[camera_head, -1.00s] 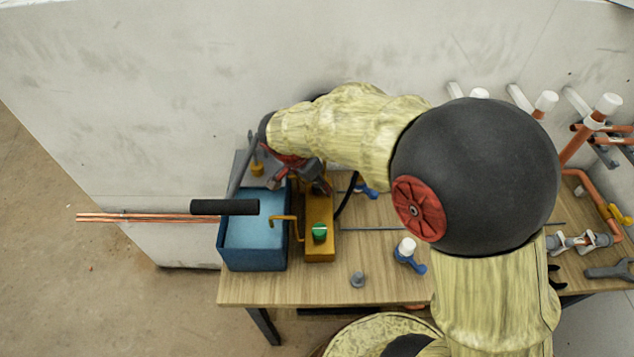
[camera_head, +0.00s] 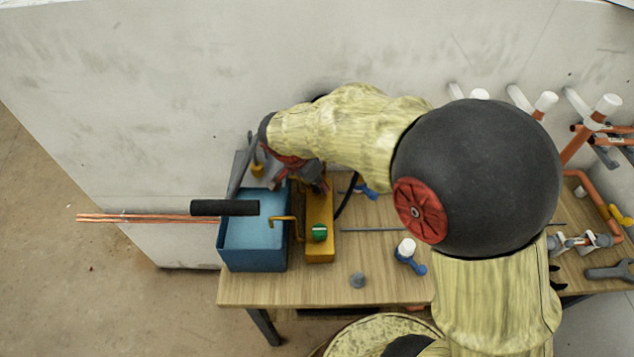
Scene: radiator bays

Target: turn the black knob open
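My gripper (camera_head: 292,178) is at the back end of a yellow-orange block (camera_head: 320,250), above the back edge of a blue water-filled bin (camera_head: 252,260). My wrist and forearm cover much of that spot from above. No black knob can be made out; the block's back end is partly hidden by my gripper. A green knob (camera_head: 319,232) sits on the front part of the block, clear of my gripper. I cannot tell whether the fingers are open, shut or touching anything.
A blue valve with a white cap (camera_head: 407,250) and a small grey piece (camera_head: 357,280) stand on the wooden bench (camera_head: 300,290). Copper pipes (camera_head: 580,145) are at the right. A wall rises behind.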

